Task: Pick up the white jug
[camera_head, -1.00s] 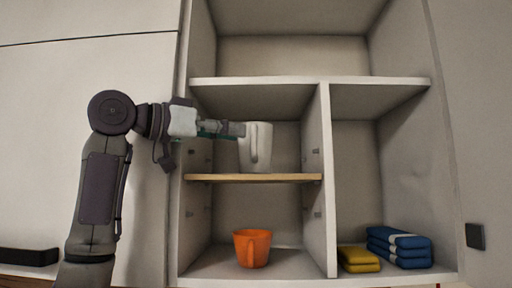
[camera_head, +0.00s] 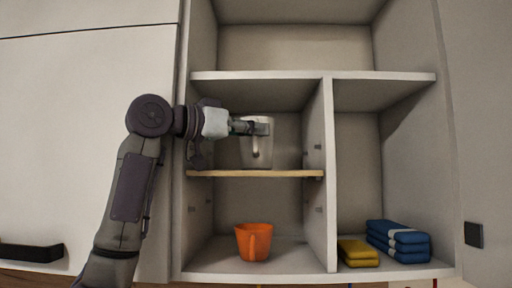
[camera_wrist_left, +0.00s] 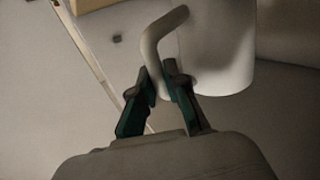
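The white jug (camera_head: 258,154) stands upright on the wooden middle shelf (camera_head: 230,174) of the cabinet, its handle facing out. My left gripper (camera_head: 262,126) reaches in from the left at the jug's upper part and hides some of it. In the left wrist view, the jug's body (camera_wrist_left: 225,50) is at the upper right, and its curved handle (camera_wrist_left: 158,32) runs down between the fingertips of the left gripper (camera_wrist_left: 158,68). The fingers are close together and appear to press on the handle from both sides. My right gripper is out of view.
A yellow folded cloth (camera_head: 358,254) and blue folded cloths (camera_head: 397,242) lie in the lower right compartment. A vertical divider (camera_head: 329,180) stands right of the jug. The top compartment is empty.

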